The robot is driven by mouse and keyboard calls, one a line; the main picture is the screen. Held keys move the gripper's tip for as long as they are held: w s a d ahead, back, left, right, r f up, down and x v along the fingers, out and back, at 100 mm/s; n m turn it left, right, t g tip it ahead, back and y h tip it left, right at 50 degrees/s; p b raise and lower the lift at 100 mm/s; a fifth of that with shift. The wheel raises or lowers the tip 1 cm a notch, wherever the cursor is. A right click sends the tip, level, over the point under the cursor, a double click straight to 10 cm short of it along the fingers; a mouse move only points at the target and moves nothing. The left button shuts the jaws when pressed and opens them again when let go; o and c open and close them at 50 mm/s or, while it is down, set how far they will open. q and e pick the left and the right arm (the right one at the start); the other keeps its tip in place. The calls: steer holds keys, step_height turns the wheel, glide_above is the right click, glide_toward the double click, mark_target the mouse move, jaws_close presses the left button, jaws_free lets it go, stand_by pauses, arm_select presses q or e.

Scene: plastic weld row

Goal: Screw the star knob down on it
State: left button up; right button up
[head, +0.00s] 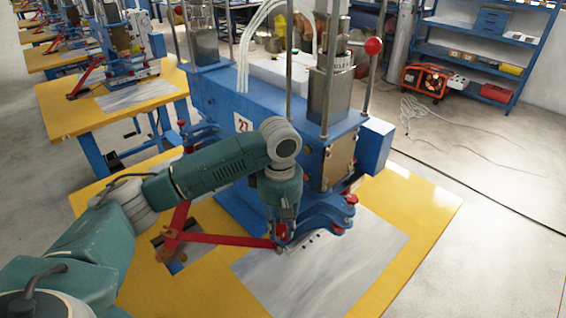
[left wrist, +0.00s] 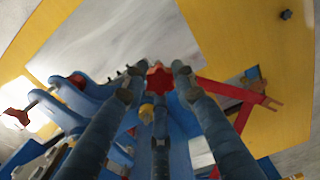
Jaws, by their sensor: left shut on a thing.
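My left gripper (head: 284,222) points down at the front of the blue machine (head: 235,105), over the clamp at its base. In the left wrist view its fingers (left wrist: 156,72) are shut on a red star knob (left wrist: 159,78), which sits between the fingertips. The red star knob shows small under the gripper in the head view (head: 281,232). The part under the knob is mostly hidden by the fingers, so I cannot tell how far down it sits. My right gripper is in neither view.
A red lever (head: 225,239) runs left from the clamp. Another red knob (head: 350,198) stands on the right clamp and shows in the left wrist view (left wrist: 15,118). A grey metal sheet (head: 320,270) lies on the yellow table (head: 425,210); the table's right side is clear.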

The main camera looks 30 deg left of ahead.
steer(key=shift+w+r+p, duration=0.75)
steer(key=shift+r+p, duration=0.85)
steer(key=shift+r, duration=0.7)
arm_select(q)
steer(key=w+r+n, duration=0.2)
steer(key=r, duration=0.1)
steer(key=w+a+r+n, duration=0.1)
steer(key=w+r+n, duration=0.1)
steer(key=r, duration=0.1)
steer(key=w+a+r+n, duration=0.1)
steer(key=w+r+n, duration=0.1)
steer(key=r, duration=0.1)
steer(key=shift+w+a+r, duration=0.15)
steer(key=shift+a+r, duration=0.1)
steer(key=shift+r, duration=0.1)
step_height(320, 180, down, 3)
steer(key=b, duration=0.4)
steer(key=shift+f+b, duration=0.75)
steer(key=shift+b, duration=0.5)
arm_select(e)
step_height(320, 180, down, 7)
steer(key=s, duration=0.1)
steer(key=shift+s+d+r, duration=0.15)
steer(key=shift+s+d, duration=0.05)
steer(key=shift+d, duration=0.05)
arm_select(q)
steer(key=shift+r, duration=0.1)
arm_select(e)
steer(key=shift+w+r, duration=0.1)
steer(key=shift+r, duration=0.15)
